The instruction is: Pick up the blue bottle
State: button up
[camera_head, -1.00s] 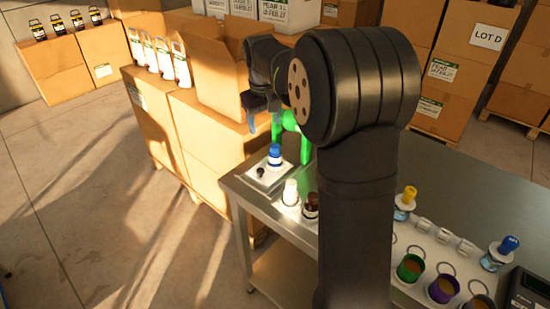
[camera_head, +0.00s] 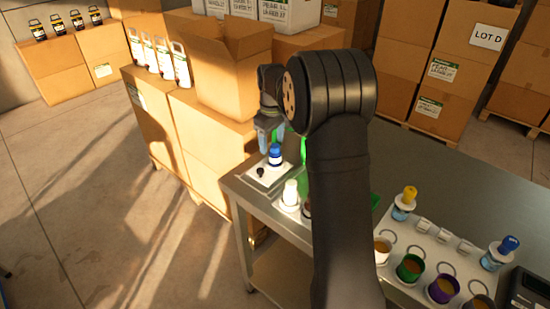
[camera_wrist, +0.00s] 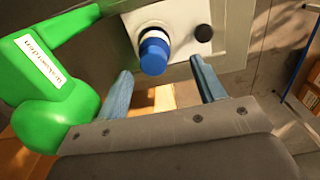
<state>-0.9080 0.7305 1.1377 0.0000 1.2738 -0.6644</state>
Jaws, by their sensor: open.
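A white-bodied bottle with a blue cap (camera_head: 275,155) stands upright on a pale plate (camera_head: 258,178) at the table's near-left corner. In the wrist view its blue cap (camera_wrist: 154,54) shows from above, ahead of the fingers and between their lines. My gripper (camera_head: 270,140) is open, with its fingers just behind and above the bottle in the head view. In the wrist view, no object is between the fingers (camera_wrist: 160,67). A second bottle with a blue top (camera_head: 496,254) stands far right.
A green object with a white label (camera_wrist: 45,80) is close beside the left finger. A black knob (camera_wrist: 202,33) is beside the bottle. A white-topped bottle (camera_head: 290,194) stands nearby. Stacked cartons (camera_head: 210,140) rise left of the table. Several coloured cups (camera_head: 410,267) stand to the right.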

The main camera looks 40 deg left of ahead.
aim_at(275, 157)
jog(key=shift+w+d+f, duration=0.15)
jog(key=shift+d+f, duration=0.05)
jog(key=shift+f, duration=1.3)
jog(key=shift+w+d+f, duration=0.1)
jog(key=shift+d+f, duration=0.05)
jog(key=shift+f, duration=1.3)
jog(key=c, duration=1.2)
